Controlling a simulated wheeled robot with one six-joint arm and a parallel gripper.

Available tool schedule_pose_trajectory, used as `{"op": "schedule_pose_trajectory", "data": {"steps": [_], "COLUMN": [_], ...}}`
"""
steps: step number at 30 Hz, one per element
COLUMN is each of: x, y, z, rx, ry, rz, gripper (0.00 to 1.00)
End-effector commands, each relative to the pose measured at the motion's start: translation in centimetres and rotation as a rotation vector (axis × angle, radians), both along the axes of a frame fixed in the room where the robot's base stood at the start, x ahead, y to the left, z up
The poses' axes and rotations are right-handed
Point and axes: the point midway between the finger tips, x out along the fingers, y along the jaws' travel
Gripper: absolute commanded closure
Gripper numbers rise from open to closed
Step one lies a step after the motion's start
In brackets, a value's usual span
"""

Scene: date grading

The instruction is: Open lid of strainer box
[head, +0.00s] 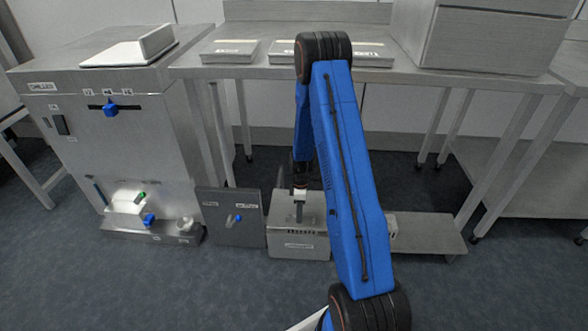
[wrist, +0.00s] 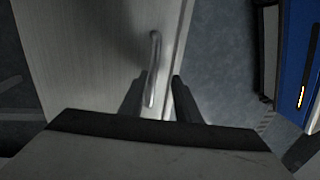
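The strainer box (head: 298,243) is a steel box with a row of slots in its front. It stands on the floor under the bench. Its lid (head: 284,205) looks closed, and in the wrist view the lid (wrist: 85,55) carries a curved metal handle (wrist: 154,68). My gripper (head: 299,205) points down at the lid, and the arm hides part of the box's right side. In the wrist view my gripper (wrist: 160,88) has its two dark fingers apart, with the lower end of the handle between them. No contact with the handle can be made out.
A steel machine (head: 130,140) with blue knobs stands at left. A low steel shelf (head: 425,235) is to the right. The bench (head: 280,72) overhangs behind. Floor in front is clear.

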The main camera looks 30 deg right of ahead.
Motion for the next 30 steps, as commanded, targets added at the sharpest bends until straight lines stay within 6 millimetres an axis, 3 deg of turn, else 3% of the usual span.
{"op": "schedule_pose_trajectory", "data": {"steps": [11, 30], "x": [0.7, 2.4], "y": [-0.5, -1.6], "z": [4.6, 14.6], "rx": [0.0, -0.001], "ry": [-0.002, -0.003], "rz": [-0.001, 0.0], "gripper": [0.71, 0.71]}}
